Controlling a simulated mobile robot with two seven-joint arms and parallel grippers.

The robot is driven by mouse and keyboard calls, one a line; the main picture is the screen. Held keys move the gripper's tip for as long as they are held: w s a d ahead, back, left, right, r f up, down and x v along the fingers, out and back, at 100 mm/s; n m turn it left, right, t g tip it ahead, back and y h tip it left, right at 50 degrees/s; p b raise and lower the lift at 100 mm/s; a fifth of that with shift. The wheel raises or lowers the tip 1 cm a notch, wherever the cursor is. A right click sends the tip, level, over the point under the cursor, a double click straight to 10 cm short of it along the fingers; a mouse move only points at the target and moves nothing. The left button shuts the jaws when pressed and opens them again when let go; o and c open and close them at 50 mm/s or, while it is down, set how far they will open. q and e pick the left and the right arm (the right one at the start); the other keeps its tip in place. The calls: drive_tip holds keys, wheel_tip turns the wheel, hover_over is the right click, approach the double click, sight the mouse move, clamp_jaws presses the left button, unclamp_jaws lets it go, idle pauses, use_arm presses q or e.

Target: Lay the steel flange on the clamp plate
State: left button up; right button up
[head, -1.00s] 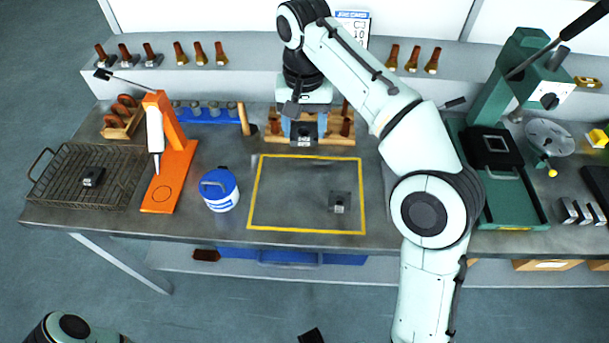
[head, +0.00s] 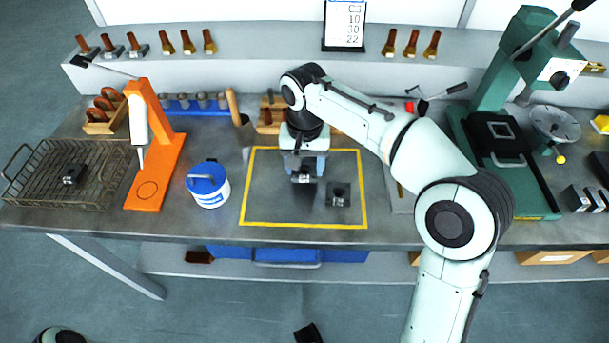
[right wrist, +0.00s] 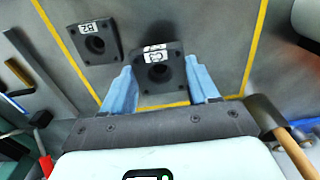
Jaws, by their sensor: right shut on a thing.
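My right gripper (head: 304,172) is shut on a dark square flange with a round hole and a C3 label (right wrist: 157,68). In the head view it hangs over the yellow-outlined area, apparently above the surface. A similar dark flange labelled B2 (right wrist: 94,42) lies there beside it; it also shows in the head view (head: 338,195). The grey plate (head: 401,198) beside a toggle clamp (head: 435,97) seems to be the clamp plate; my right arm hides much of it. My left gripper is not in view.
A third dark block (head: 74,174) lies in the wire basket (head: 42,190). An orange stand (head: 158,170) and a blue-white tub (head: 208,184) stand left of the yellow outline (head: 305,225). A green press (head: 500,170) stands at right. A sign (head: 345,25) reads C3, 10, 30, 22.

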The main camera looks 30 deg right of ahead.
sight(305, 172)
drive_tip(key=shift+f+b, duration=0.35)
drive_tip(key=shift+f, duration=1.6)
drive_tip(key=shift+f, duration=0.15)
drive_tip(key=o, duration=1.3)
